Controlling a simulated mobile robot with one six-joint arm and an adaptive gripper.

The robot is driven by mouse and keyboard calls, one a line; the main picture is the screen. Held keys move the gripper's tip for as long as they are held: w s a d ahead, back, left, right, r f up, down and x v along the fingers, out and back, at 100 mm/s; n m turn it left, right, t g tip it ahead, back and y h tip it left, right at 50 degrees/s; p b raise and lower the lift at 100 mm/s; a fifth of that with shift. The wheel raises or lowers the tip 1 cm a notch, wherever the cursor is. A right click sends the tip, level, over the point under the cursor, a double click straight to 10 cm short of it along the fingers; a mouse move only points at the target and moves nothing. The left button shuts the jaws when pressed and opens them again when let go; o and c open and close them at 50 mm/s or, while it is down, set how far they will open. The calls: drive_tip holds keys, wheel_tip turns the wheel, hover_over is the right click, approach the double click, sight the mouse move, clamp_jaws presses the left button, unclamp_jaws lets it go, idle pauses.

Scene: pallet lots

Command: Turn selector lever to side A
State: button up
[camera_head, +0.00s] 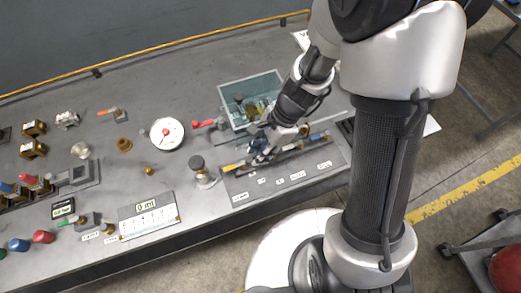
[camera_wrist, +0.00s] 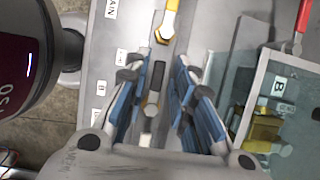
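My gripper (camera_head: 262,152) is over the labelled panel (camera_head: 243,184) at the table's front edge. I cannot tell which part is the selector lever. Side markings on the panel are too small or cut off to read fully.
A red-handled lever (camera_head: 204,123) is left of the bin.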

drive_tip(key=shift+o, duration=0.5)
drive_tip(key=shift+r, duration=0.1)
drive_tip(key=v, duration=1.2)
drive_tip(key=s+d+r+n+t+h, duration=0.2)
drive_tip(key=s+d+r+n+t, duration=0.1)
drive_tip(key=s+r+n, duration=0.3)
drive_tip(key=s+d+r+n+t+h, duration=0.2)
drive_tip(key=s+r+n, duration=0.4)
drive_tip(key=n, duration=0.3)
drive_tip(key=shift+s+d+r+t, duration=0.15)
drive_tip(key=shift+d+r+t, duration=0.25)
drive_tip(key=shift+d+r, duration=0.25)
